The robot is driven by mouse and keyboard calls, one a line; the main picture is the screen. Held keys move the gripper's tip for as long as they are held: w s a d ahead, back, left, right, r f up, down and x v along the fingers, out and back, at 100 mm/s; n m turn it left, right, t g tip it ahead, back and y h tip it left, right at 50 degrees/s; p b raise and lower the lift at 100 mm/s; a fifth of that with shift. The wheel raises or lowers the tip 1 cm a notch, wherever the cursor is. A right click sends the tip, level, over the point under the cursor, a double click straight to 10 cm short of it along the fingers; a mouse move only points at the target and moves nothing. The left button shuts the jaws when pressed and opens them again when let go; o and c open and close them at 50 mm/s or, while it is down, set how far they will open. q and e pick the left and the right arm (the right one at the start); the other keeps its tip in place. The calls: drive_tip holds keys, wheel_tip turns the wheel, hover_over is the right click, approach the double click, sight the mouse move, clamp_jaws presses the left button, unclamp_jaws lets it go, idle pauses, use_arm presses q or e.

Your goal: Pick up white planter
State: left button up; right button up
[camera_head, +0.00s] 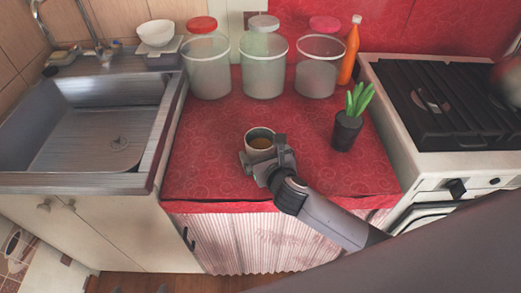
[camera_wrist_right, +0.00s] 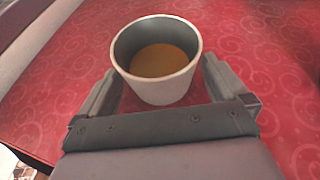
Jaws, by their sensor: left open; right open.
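The white planter (camera_head: 260,137) is a small white pot with a grey inside and a brown fill, standing upright on the red counter. In the right wrist view the planter (camera_wrist_right: 160,88) sits between the fingers of my right gripper (camera_wrist_right: 158,70), one finger on each side. My right gripper (camera_head: 268,158) is open, low over the counter at the planter's near side. I cannot tell whether either finger touches the pot. The gripper hides part of the planter's near side in the head view. My left gripper is not in view.
A dark pot with a green plant (camera_head: 347,130) stands to the right. Several lidded jars, including one with a red lid (camera_head: 207,70), and an orange bottle (camera_head: 350,52) line the back. A sink (camera_head: 90,135) is left, a stove (camera_head: 450,105) right. The counter's left part is clear.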

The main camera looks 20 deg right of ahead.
drive_tip(key=shift+w+f, duration=0.2)
drive_tip(key=shift+w, duration=0.35)
drive_tip(key=c, duration=0.9)
drive_tip(key=shift+r, duration=0.6)
wheel_tip(320, 180, up, 19)
drive_tip(key=p, duration=0.4)
